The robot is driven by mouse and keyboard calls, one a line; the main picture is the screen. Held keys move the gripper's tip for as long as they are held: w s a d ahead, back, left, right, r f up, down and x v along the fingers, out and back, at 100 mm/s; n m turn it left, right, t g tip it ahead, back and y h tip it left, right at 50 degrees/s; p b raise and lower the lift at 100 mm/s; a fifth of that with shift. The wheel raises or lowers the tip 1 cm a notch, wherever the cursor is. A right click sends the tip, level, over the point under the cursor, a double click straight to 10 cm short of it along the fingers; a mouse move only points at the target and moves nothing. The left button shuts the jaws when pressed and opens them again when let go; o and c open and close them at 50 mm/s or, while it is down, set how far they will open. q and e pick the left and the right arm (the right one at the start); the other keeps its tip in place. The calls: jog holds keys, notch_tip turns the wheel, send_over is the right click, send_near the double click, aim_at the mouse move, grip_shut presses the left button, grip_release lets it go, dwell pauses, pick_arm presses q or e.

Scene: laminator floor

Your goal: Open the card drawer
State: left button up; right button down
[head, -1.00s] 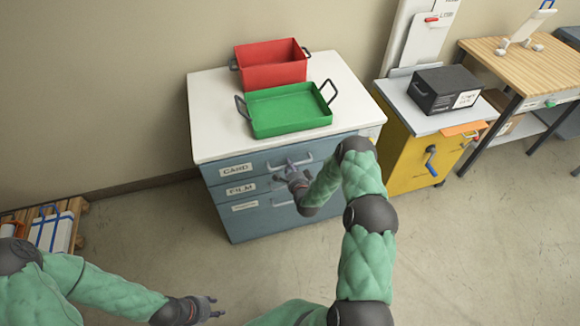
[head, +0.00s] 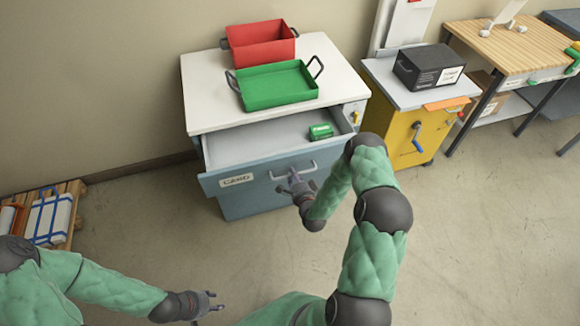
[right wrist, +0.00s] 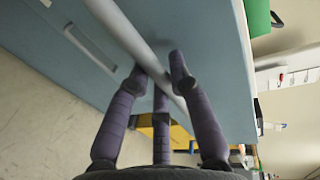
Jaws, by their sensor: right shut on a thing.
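The blue-grey card drawer (head: 262,179), labelled "CARD", stands pulled well out of the cabinet in the head view. Its inside is pale and mostly empty, with a small green box (head: 320,131) at the back right. My right gripper (head: 297,184) is shut on the drawer's light bar handle (head: 308,168). In the right wrist view the handle bar (right wrist: 135,42) runs between the fingers of the right gripper (right wrist: 162,76). My left gripper (head: 208,302) is open and empty, low over the floor, apart from the cabinet.
A green tray (head: 278,87) and a red bin (head: 262,48) stand on the white cabinet top. A yellow cabinet (head: 400,135) with a black box (head: 425,66) stands to the right. A pallet (head: 70,205) lies at the left. The floor in front is clear.

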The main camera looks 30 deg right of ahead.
jog(key=f+v, duration=0.1)
jog(key=v, duration=0.6)
jog(key=shift+s+f, duration=0.2)
jog(key=c, duration=1.1)
grip_release()
jog(key=v, duration=1.2)
jog(key=shift+a, duration=0.1)
jog(key=shift+f, duration=0.1)
